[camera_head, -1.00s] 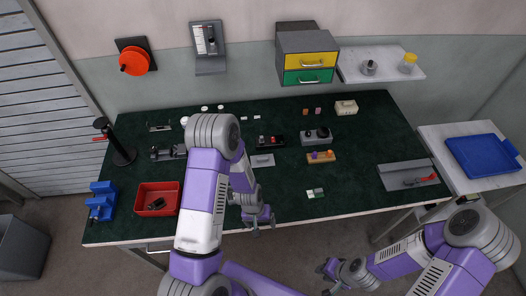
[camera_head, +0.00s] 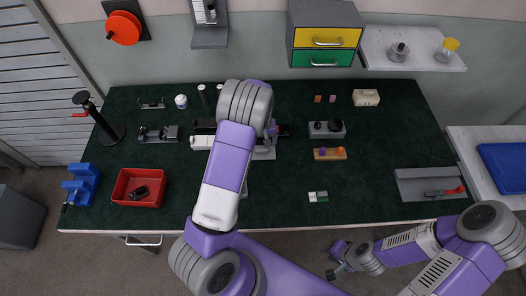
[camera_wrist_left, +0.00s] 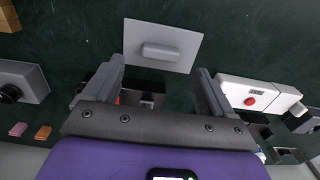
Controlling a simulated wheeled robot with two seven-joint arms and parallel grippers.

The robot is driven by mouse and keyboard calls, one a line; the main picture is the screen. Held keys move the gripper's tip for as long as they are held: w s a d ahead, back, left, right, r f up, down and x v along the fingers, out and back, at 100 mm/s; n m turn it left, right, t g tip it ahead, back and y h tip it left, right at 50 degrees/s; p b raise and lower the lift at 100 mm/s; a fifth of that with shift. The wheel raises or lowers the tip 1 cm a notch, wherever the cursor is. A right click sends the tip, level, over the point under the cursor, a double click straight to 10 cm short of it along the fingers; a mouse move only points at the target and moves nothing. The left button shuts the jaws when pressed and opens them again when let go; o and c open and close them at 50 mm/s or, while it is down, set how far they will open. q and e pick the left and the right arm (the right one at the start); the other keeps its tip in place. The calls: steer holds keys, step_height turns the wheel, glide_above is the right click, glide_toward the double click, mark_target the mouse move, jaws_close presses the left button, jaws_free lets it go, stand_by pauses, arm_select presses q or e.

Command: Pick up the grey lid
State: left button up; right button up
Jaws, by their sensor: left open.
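The grey lid (camera_wrist_left: 135,40) is a flat light-grey plate with a raised bar handle, lying on the dark green bench top. In the head view, part of the lid (camera_head: 264,154) shows beside my left arm, which hides the rest. My left gripper (camera_wrist_left: 160,68) is open and empty in the left wrist view, its two fingers spread, with the lid ahead of and between the tips. In the head view the left fingers are mostly hidden behind the wrist. My right gripper (camera_head: 338,271) hangs in front of the bench, away from the lid; its jaw opening is too small to judge.
A white device with a red button (camera_wrist_left: 250,92) and a grey block with a black knob (camera_wrist_left: 22,82) flank the gripper. A red bin (camera_head: 126,200), an orange-brown block (camera_head: 330,154) and a grey tray (camera_head: 412,188) are farther off.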

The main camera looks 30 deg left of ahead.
mark_target(262, 149)
arm_select(q)
step_height(262, 149, down, 4)
steer(key=shift+s+f, duration=0.1)
steer(key=shift+f, duration=0.15)
steer(key=shift+c, duration=0.4)
